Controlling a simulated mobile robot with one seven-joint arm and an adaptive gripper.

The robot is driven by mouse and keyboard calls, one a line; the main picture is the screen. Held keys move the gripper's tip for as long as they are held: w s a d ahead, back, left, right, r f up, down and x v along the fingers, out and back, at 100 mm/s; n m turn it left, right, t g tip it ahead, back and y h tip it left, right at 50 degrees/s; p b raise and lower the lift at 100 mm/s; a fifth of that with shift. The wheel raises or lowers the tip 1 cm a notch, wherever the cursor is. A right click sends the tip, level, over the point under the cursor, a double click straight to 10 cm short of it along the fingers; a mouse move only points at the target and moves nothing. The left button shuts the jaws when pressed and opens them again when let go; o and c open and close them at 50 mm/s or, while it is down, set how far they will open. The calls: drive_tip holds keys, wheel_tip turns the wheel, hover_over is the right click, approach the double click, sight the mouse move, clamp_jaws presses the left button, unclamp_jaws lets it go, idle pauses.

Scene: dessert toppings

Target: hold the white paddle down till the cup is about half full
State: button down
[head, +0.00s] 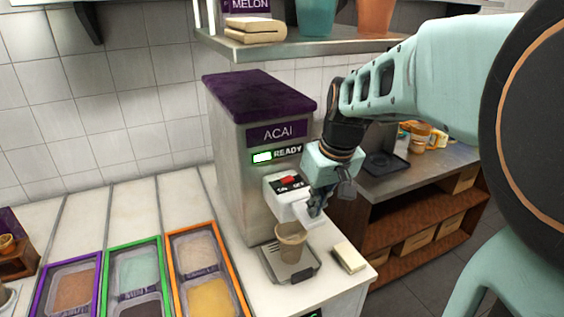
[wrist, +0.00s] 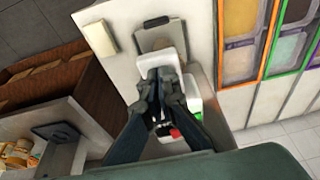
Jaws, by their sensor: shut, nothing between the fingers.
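The acai machine (head: 240,150) stands on the counter with a purple top and a lit green READY light. Its white paddle (head: 303,221) sticks out at the front below the red switch (head: 288,180). My gripper (head: 316,207) is shut and empty, with its fingertips at the paddle; I cannot tell whether they press it down. In the wrist view the shut fingers (wrist: 160,78) lie over the white paddle (wrist: 163,58). The tan cup (head: 291,243) stands upright on the drip tray (head: 272,268) under the spout. Its fill level is not clear, and my fingers mostly hide it in the wrist view.
A cream block (head: 349,257) lies on the counter right of the drip tray. Topping bins in purple, green and orange frames (head: 170,270) stand to the left. A shelf (head: 290,42) with cups hangs above the machine.

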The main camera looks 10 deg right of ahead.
sight(318, 223)
drive_tip(key=shift+s+f+t+b, duration=0.2)
drive_tip(key=shift+f+t+b, duration=0.35)
drive_tip(key=shift+b, duration=1.25)
drive_tip(key=t+b, duration=0.1)
drive_tip(key=b, duration=0.2)
drive_tip(key=f+y+b, duration=0.1)
drive_tip(key=b, duration=0.2)
drive_tip(key=shift+s+d+f+t, duration=0.15)
drive_tip(key=shift+s+f+t, duration=0.1)
drive_tip(key=shift+t, duration=0.1)
drive_tip(key=b, duration=0.2)
drive_tip(key=t+b, duration=0.1)
drive_tip(key=b, duration=0.1)
drive_tip(key=shift+s+f, duration=0.15)
drive_tip(key=shift+f, duration=0.1)
drive_tip(key=shift+b, duration=0.4)
drive_tip(key=shift+s+d+f+b, duration=0.1)
drive_tip(key=shift+f+b, duration=0.15)
drive_tip(key=shift+b, duration=0.1)
